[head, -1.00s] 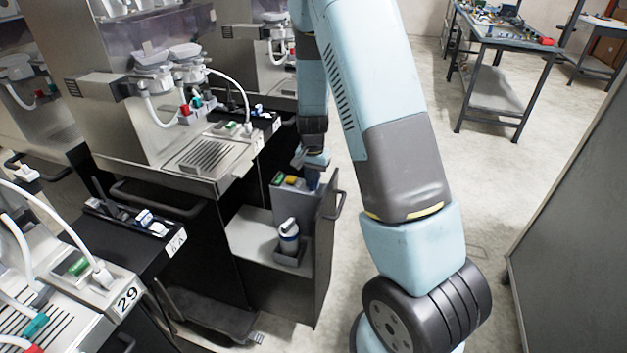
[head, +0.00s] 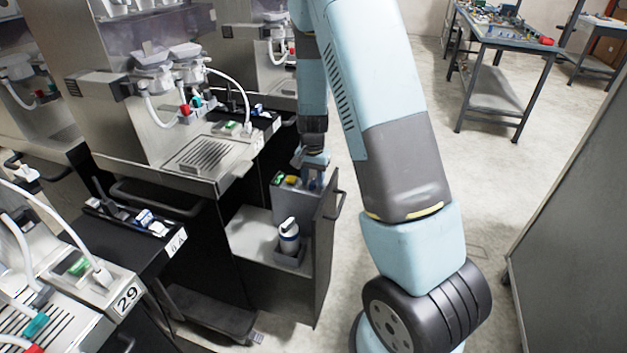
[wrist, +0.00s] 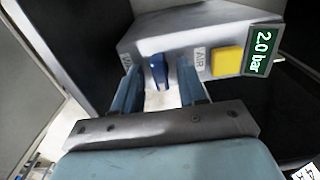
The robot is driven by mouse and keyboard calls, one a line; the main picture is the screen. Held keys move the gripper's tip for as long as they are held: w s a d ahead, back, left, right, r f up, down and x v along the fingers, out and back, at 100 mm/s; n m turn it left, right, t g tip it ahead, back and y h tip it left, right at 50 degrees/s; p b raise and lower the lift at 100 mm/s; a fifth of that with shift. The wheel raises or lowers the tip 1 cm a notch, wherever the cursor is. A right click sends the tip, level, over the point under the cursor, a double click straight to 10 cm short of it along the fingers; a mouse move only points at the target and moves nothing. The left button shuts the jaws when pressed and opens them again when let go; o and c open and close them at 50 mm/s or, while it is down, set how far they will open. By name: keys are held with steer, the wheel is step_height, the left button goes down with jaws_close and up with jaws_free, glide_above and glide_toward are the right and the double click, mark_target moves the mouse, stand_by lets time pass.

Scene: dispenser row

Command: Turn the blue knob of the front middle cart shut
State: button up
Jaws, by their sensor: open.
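The blue knob (wrist: 159,70) sits on the light grey sloped panel (wrist: 190,36) in the wrist view, between two small labels. Its long side runs roughly up and down in that picture. My gripper (wrist: 160,78) is open, one finger on each side of the knob, with a visible gap to each. Whether the fingertips reach the panel is hard to tell. In the head view my gripper (head: 316,178) is over the top of the pulled-out unit (head: 319,245) of the middle cart (head: 222,250); the knob is not clearly visible there.
A yellow block (wrist: 227,60) and a green display reading 2.0 bar (wrist: 262,50) are right of the knob. A grey wall panel (head: 575,190) is at the right. Floor (head: 500,185) between is clear.

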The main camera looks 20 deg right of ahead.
mark_target(313, 181)
step_height(313, 181, up, 14)
steer(key=shift+f, duration=0.2)
stand_by(0.4)
steer(key=shift+r, duration=0.1)
steer(key=s+r+n+t+y, duration=0.1)
steer(key=s+r+n+t, duration=0.25)
steer(key=s+r, duration=1.05)
steer(key=s+r+n+t+h, duration=0.1)
steer(key=s+r+n, duration=0.3)
steer(key=s, duration=1)
step_height(313, 181, up, 3)
steer(key=shift+d+f+t, duration=0.15)
steer(key=shift+t, duration=0.4)
